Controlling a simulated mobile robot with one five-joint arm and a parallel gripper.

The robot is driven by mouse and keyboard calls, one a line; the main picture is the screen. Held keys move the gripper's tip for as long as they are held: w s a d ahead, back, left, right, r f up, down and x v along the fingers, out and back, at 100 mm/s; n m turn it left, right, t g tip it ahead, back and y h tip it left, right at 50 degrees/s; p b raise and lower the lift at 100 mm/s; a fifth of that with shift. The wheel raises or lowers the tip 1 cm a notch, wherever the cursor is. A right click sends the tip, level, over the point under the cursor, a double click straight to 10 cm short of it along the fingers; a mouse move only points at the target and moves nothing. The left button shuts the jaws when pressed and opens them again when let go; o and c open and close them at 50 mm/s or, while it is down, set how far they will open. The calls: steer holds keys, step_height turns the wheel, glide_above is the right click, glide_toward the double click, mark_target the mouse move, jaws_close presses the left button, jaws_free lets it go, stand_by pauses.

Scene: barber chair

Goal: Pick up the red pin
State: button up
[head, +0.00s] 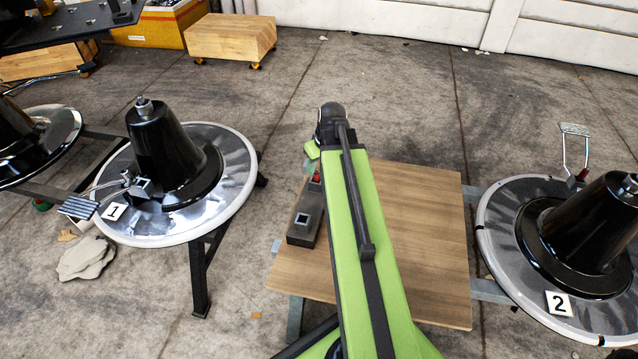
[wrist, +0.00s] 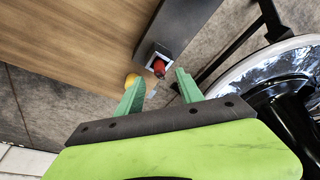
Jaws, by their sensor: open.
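The red pin (wrist: 158,67) stands in a square metal-rimmed socket at the near end of a dark block (wrist: 178,30) in the wrist view. In the head view the red pin (head: 316,177) shows as a small patch of red beside my arm, which hides part of it. The dark block (head: 301,232) lies along the left edge of the wooden table. My gripper (wrist: 159,76) is open and empty. Its two green fingers point toward the socket, one on each side of the pin in the picture; whether they touch it cannot be told.
A small yellow round object (wrist: 131,80) shows beside the left finger. The wooden table (head: 430,240) is otherwise mostly bare. A round base marked 1 (head: 229,200) stands to the left, and one marked 2 (head: 510,283) to the right. Open floor lies behind the table.

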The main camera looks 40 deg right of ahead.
mark_target(317, 173)
steer(key=b+x, duration=0.3)
steer(key=x, duration=0.1)
steer(key=shift+w+d+f, duration=0.1)
steer(key=shift+w+f, duration=0.15)
steer(key=shift+f, duration=0.1)
steer(key=shift+r, duration=0.2)
steer(key=shift+c, duration=0.4)
jaws_close()
stand_by(0.3)
